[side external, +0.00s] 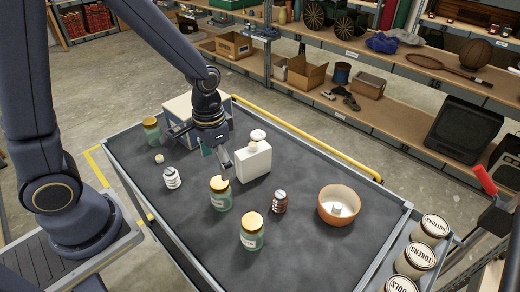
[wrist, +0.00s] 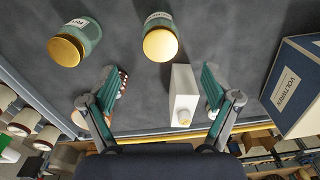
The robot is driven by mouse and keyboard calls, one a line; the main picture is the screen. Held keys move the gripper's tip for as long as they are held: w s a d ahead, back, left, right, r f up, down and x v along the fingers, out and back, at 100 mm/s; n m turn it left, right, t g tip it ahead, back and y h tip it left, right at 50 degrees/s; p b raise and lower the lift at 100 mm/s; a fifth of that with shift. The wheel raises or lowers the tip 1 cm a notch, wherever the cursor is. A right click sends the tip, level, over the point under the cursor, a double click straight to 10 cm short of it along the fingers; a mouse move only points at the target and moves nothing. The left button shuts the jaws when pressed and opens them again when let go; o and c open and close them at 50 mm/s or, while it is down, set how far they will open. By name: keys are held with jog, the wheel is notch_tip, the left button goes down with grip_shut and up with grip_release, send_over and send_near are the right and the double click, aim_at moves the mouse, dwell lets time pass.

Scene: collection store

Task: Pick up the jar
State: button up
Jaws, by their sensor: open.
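Three green glass jars with gold lids stand upright on the grey cart top (side external: 310,255). One is the middle jar (side external: 220,193), one the front jar (side external: 252,231), and one the far-left jar (side external: 151,130). Two jars show in the wrist view: one at top centre (wrist: 160,40), one at upper left (wrist: 75,43). My gripper (side external: 197,152) is open and empty above the cart, behind the middle jar. In the wrist view its fingers (wrist: 158,75) are spread wide, with a white square bottle (wrist: 184,90) showing between them beside the right finger.
The white bottle also shows in the side view (side external: 253,162). A small brown bottle (side external: 280,202) and an orange bowl (side external: 338,206) stand to its right. A white ribbed bottle (side external: 172,178) stands left. A box (wrist: 295,85) stands at the wrist view's right. The cart's front right is clear.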

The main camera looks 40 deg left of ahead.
aim_at(221, 191)
notch_tip(221, 191, down, 11)
jog(key=shift+f, duration=0.1)
jog(key=c, duration=1.4)
jog(key=shift+o, duration=0.2)
